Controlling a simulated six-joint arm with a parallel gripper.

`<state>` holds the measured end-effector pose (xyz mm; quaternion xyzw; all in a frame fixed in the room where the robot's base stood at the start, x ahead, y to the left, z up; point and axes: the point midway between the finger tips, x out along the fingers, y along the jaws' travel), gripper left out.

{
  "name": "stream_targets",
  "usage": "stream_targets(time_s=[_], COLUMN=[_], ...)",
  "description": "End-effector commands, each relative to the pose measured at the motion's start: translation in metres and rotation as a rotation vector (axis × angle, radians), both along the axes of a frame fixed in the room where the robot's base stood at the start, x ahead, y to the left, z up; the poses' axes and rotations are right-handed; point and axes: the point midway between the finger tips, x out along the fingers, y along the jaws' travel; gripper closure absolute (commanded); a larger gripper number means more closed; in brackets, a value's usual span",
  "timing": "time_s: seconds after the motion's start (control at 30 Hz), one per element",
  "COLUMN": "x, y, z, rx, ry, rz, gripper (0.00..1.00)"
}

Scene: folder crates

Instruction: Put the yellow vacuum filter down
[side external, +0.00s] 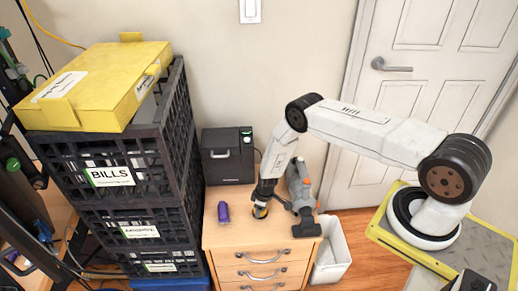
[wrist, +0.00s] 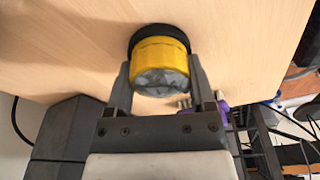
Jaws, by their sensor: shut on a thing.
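The yellow vacuum filter (wrist: 160,52) has a black rim and a clear, greyish pleated end. It sits between the two fingers of my gripper (wrist: 160,78) in the wrist view, and the gripper is shut on it. In the side view my gripper (side external: 263,196) points down over the wooden drawer cabinet (side external: 235,240), with the filter (side external: 260,212) low at its tip. The filter is at or just above the cabinet top; I cannot tell whether it touches.
A purple object (side external: 224,212) stands left of the gripper. A grey and orange handheld vacuum (side external: 303,198) lies close on the right. A black box (side external: 228,156) is behind. Stacked black crates (side external: 180,125) rise at left, and a white bin (side external: 333,250) stands right of the cabinet.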

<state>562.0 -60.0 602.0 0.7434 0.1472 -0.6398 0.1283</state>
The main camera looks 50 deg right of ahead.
Motion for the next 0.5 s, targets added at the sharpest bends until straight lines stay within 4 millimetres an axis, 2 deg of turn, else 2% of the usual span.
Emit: stream_targets(time_s=[0.07,0.1,0.17,0.2,0.5], x=[-0.0002,-0.0002,-0.0001,-0.0003,-0.0001], y=[0.0000,0.0000,0.0000,0.0001,0.0001], z=[-0.0021,-0.0022,-0.0019,-0.0020,-0.0011], rx=[0.000,-0.001,0.000,0.000,0.000], ry=[0.000,0.001,0.000,0.001,0.000], rz=[0.001,0.001,0.000,0.000,0.000], gripper=[1.00,0.24,0.05,0.00,0.00])
